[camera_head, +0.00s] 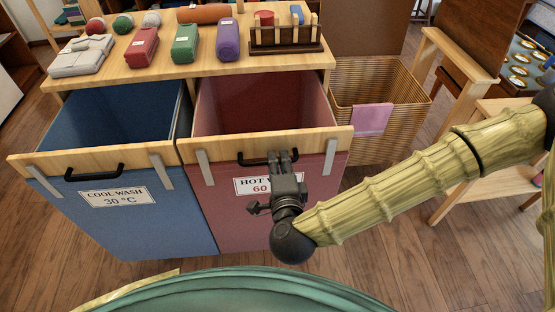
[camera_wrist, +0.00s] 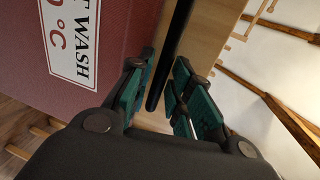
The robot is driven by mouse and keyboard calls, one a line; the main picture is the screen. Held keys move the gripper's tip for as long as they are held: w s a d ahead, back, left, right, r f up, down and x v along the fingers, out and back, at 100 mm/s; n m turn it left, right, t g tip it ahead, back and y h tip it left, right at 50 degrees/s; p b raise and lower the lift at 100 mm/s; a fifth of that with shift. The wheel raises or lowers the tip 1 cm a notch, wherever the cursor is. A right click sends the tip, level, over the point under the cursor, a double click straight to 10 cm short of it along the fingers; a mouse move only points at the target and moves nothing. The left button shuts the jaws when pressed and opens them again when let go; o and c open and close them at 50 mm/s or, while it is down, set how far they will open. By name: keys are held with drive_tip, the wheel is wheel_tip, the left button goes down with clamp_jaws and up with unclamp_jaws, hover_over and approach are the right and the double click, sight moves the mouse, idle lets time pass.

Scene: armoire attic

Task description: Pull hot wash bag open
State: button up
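The red hot wash bag (camera_head: 225,212) stands in the middle of the head view with its wooden front rail (camera_head: 325,141) and dark red interior showing. A black bar handle (camera_head: 250,161) is on the rail; it also shows in the wrist view (camera_wrist: 181,30). My gripper (camera_head: 283,154) is at the right part of this handle and covers part of the white label. In the wrist view my gripper's green-padded fingers (camera_wrist: 166,65) are apart, with the bar passing between them. Firm contact on both sides cannot be seen.
The blue cool wash bag (camera_head: 105,215) stands directly left, its inside also visible.

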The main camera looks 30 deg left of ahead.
drive_tip(key=v, duration=0.6)
drive_tip(key=shift+s+d, duration=0.1)
idle(0.4)
drive_tip(key=s+d+f+n+g+h, duration=0.1)
drive_tip(key=d+f+n+g+h, duration=0.15)
drive_tip(key=d+f, duration=0.8)
drive_tip(key=s+d+f+n+g+h, duration=0.15)
drive_tip(key=d+f+n+g, duration=0.4)
drive_tip(key=f, duration=0.85)
drive_tip(key=s+d+f+h, duration=0.1)
drive_tip(key=d+f, duration=0.2)
drive_tip(key=d, duration=0.4)
drive_tip(key=s+d+f+h, duration=0.2)
drive_tip(key=d+f, duration=0.2)
drive_tip(key=d, duration=0.3)
drive_tip(key=s+d+f+n+g+h, duration=0.1)
drive_tip(key=s+d+g+h, duration=0.15)
drive_tip(key=d, duration=0.55)
drive_tip(key=s+d+f+g+h, duration=0.1)
drive_tip(key=s+d+f, duration=0.15)
drive_tip(key=d, duration=0.65)
wheel_tip(320, 180, up, 19)
drive_tip(key=p, duration=1.8)
drive_tip(key=shift+s+a+f, duration=0.15)
drive_tip(key=shift+s+a, duration=0.15)
